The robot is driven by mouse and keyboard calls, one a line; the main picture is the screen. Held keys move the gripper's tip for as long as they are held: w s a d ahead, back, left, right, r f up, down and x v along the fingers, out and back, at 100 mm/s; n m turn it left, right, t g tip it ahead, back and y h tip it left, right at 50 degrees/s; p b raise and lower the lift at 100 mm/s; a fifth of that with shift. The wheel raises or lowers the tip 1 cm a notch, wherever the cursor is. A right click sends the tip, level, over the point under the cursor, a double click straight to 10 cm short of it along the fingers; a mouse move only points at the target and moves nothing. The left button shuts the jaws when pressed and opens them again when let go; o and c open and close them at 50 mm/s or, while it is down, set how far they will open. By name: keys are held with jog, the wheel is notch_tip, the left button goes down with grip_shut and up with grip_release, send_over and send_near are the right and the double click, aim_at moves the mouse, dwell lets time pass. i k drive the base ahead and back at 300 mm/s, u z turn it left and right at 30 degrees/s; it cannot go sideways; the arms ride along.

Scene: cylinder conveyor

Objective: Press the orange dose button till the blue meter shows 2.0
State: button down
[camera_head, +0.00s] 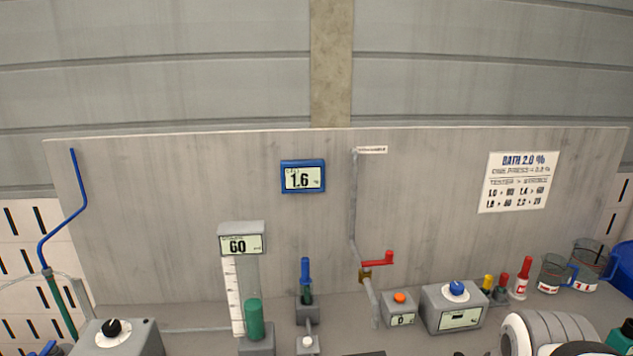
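The blue meter (302,177) hangs on the grey back panel and reads 1.6. The orange dose button (399,297) sits on top of a small grey box (400,312) on the bench, right of the middle. The small display on that box seems to read 0. The button is uncovered in this view and nothing touches it. A ribbed grey and white rounded part at the bottom right seems to be my arm; my gripper's fingers are not in view.
A pipe with a red lever (377,260) stands left of the button box. A grey box with a blue knob (456,288) stands right of it, then small bottles (523,278) and beakers (587,264). A sign (518,182) reads "BATH 2.0 %". A gauge (241,245) shows 60.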

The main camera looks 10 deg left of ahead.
aim_at(398, 298)
jog(key=z, duration=0.4)
jog(key=k, duration=1.25)
jog(key=u, duration=0.35)
jog(key=i, duration=1.5)
jog(key=u, duration=0.05)
